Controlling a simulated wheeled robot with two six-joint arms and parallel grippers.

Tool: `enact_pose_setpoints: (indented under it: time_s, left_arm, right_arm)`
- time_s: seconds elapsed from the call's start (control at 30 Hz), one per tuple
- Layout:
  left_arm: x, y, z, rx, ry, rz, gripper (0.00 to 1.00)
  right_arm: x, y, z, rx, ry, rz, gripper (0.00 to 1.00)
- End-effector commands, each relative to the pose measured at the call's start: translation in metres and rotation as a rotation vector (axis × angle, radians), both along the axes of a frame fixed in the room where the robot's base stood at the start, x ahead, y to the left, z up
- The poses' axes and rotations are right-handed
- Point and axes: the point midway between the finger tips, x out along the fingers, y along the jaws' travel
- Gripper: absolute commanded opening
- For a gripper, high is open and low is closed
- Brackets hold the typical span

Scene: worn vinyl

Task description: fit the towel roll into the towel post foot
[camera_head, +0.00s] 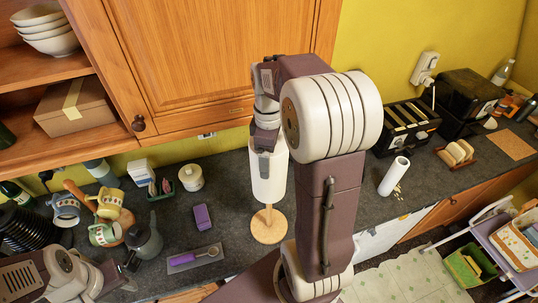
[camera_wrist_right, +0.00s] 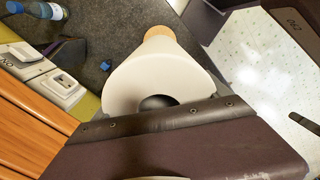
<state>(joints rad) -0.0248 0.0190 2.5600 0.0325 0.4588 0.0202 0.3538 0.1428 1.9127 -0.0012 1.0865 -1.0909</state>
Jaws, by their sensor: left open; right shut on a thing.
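The white towel roll (camera_head: 268,178) hangs upright in the middle of the head view; it also shows in the right wrist view (camera_wrist_right: 128,78), where its open end has a dark hole. My right gripper (camera_head: 265,145) is shut on its upper part. The wooden towel post foot (camera_head: 269,230) stands on the counter directly below, and a short piece of its post shows under the roll. Its pale edge shows past the roll in the right wrist view (camera_wrist_right: 160,33). I cannot tell how far the post is inside the roll. My left gripper (camera_head: 130,264) is open and empty at lower left.
A grey kettle (camera_head: 146,243), several mugs (camera_head: 106,234), a purple block (camera_head: 202,217) and a grey tray (camera_head: 194,258) lie left of the foot. Another white roll (camera_head: 394,177) and a toaster (camera_head: 405,127) stand right. A wooden cupboard (camera_head: 210,60) hangs behind my right arm.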

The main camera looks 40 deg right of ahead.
Motion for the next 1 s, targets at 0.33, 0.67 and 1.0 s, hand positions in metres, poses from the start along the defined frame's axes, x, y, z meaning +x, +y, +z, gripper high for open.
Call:
enact_pose_setpoints:
  time_s: [0.33,0.67,1.0]
  left_arm:
    - [0.0,0.0,-0.011,0.0,0.0,0.0,0.4]
    - [0.0,0.0,-0.022,0.0,0.0,0.0,0.4]
    - [0.0,0.0,-0.034,0.0,0.0,0.0,0.4]
  right_arm:
    - [0.0,0.0,-0.014,0.0,0.0,0.0,0.17]
    - [0.0,0.0,-0.03,0.0,0.0,0.0,0.17]
    - [0.0,0.0,-0.047,0.0,0.0,0.0,0.17]
